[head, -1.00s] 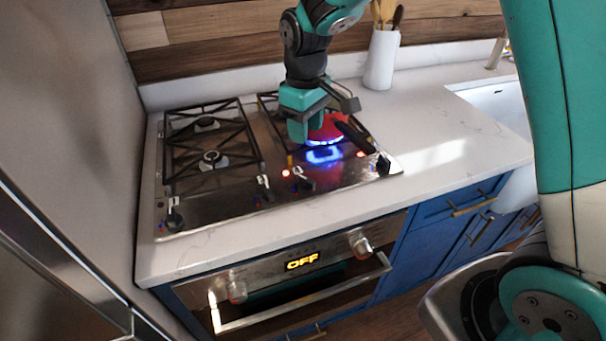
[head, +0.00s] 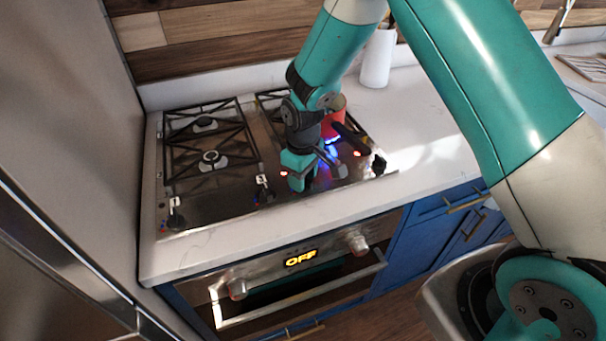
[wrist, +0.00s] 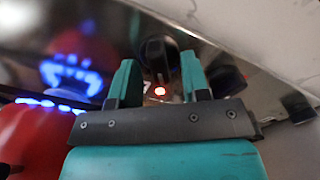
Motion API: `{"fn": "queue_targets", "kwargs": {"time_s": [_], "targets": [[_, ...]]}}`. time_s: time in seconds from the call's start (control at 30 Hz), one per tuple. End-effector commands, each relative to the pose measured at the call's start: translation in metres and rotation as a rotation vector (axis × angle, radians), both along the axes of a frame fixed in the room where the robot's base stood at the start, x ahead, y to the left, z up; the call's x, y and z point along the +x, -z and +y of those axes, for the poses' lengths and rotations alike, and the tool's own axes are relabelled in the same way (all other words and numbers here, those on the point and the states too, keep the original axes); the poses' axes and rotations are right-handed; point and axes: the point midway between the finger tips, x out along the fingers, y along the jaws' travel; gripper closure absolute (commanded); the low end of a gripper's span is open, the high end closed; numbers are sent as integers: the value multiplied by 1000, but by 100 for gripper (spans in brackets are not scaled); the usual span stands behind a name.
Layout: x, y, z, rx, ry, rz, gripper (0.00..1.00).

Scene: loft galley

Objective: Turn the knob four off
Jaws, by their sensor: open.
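Several black knobs run along the front of the cooktop (head: 221,199). I cannot read which is number four. My gripper (head: 299,187) points down over the third knob from the left and hides it in the head view. In the wrist view my gripper (wrist: 158,75) is open, and a black knob (wrist: 157,48) shows beyond and between its fingertips, with a lit red light (wrist: 160,91) beside it. Contact cannot be told. The rightmost knob (head: 378,165) also has a red light (head: 357,153) near it.
A red pot (head: 333,120) with a dark handle stands close behind my gripper, over blue flame (wrist: 70,76). The oven (head: 290,283) below reads OFF. A white utensil holder (head: 377,62) stands at the back. The counter to the right is mostly clear.

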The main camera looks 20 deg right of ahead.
Motion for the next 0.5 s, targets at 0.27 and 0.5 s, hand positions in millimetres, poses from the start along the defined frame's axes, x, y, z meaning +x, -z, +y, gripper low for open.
{"fn": "queue_targets", "kwargs": {"time_s": [0.27, 0.5], "targets": [[0, 0, 0, 0, 0, 0, 100], [0, 0, 0, -1, 15, 1, 100]]}}
